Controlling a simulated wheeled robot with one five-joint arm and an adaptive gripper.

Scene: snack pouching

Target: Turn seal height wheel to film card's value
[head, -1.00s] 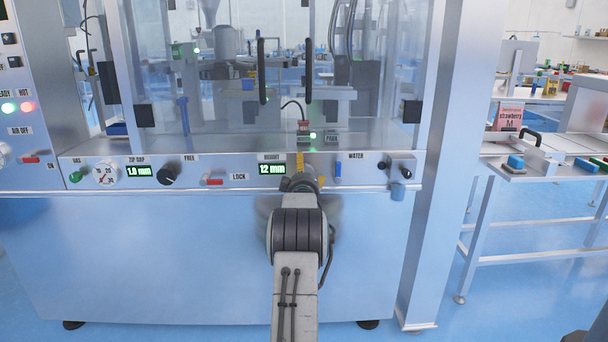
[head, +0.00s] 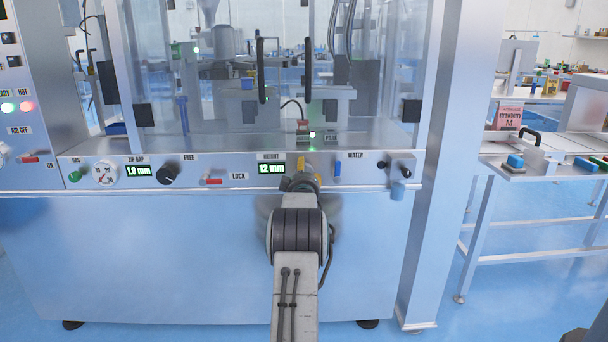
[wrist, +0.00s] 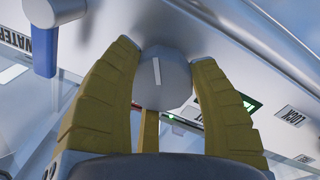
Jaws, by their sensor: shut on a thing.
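The seal height wheel (wrist: 166,82) is a grey knob with a white pointer line, seen in the wrist view. My gripper (wrist: 168,58) is shut on it, with one yellow finger on each side. In the head view my gripper (head: 304,168) is at the panel under the HEIGHT label, and my arm hides the wheel. The green height display (head: 271,169) beside it reads 12 mm. A pink card (head: 508,116) stands on the side table at the right; "strawberry" and "M" show on it, but smaller print cannot be read.
Left of the display are a red-handled lock lever (head: 212,180), a black knob (head: 168,174) and the zip gap display (head: 138,171) at 1.0 mm. A blue WATER handle (head: 337,169) is close on the right. The side table (head: 545,177) stands right of the machine.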

